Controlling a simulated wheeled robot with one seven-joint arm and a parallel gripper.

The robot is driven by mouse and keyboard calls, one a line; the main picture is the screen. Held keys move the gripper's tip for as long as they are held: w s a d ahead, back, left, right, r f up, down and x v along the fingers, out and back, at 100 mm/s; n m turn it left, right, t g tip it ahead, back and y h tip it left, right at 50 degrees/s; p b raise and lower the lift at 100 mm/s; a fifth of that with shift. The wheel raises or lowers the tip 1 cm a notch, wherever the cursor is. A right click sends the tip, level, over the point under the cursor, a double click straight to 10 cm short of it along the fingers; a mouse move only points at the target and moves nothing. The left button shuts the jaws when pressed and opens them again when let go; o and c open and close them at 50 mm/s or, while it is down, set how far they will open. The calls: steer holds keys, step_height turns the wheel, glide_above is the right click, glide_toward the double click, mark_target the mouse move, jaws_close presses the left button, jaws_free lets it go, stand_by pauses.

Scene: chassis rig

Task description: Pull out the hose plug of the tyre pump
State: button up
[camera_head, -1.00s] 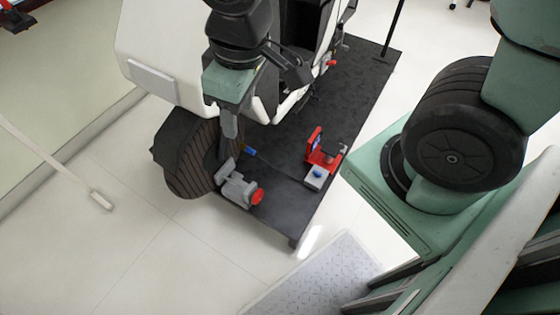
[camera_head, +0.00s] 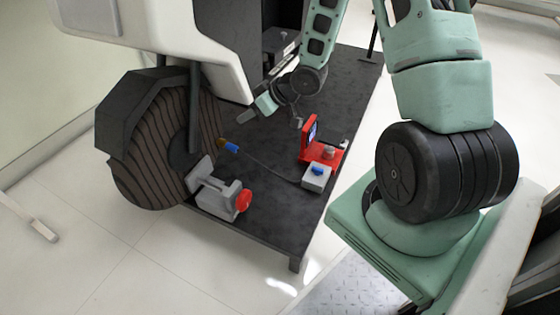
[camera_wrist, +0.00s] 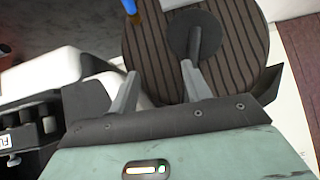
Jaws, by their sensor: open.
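The hose plug (camera_head: 231,147), a small blue piece with a brassy tip, sits beside the dark tyre (camera_head: 158,130) in the head view. A thin dark hose (camera_head: 266,164) runs from it to a grey box with a blue top (camera_head: 316,178), beside a red unit with a small screen (camera_head: 308,137). I cannot tell which of these is the pump body. My gripper (camera_head: 245,116) is open and empty, above and behind the plug, apart from it. In the wrist view its two grey fingers (camera_wrist: 160,82) are spread before the tyre; a blue piece, likely the plug (camera_wrist: 129,6), shows at the top edge.
A grey device with a red knob (camera_head: 220,193) stands close to the tyre's lower right. The white vehicle body (camera_head: 150,38) overhangs the tyre. The dark platform (camera_head: 262,215) has bare room between tyre and red unit.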

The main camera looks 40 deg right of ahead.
mark_target(237, 147)
steer(key=s+d+f+m+t+y+b, duration=0.1)
steer(key=s+d+f+t+b, duration=0.1)
steer(key=d+f+b, duration=0.45)
steer(key=s+d+f+m+t+y+b, duration=0.1)
steer(key=f+b, duration=0.2)
steer(key=f, duration=0.6)
steer(key=b+x, duration=0.3)
steer(key=x, duration=0.2)
steer(key=b+x, duration=0.2)
steer(key=x, duration=0.3)
steer(key=b+x, duration=0.3)
steer(key=x, duration=0.2)
steer(key=shift+w+a+r+b, duration=0.1)
steer(key=shift+w+r+b, duration=0.1)
steer(key=shift+r+b, duration=0.15)
steer(key=shift+w+a+f+b, duration=0.15)
steer(key=shift+w+a+b, duration=0.25)
steer(key=shift+w, duration=0.35)
jaws_close()
steer(key=shift+s, duration=0.15)
steer(key=shift+s+d+f+p, duration=0.1)
steer(key=shift+s+d+p, duration=0.2)
steer(key=shift+s, duration=0.4)
steer(key=shift+s+d+f+p, duration=0.1)
steer(key=shift+s+d+p, duration=0.2)
steer(key=shift+s, duration=0.45)
steer(key=shift+s+d+f+p, duration=0.1)
steer(key=shift+s+d+p, duration=0.15)
steer(key=shift+s, duration=0.45)
steer(key=shift+s+d, duration=0.1)
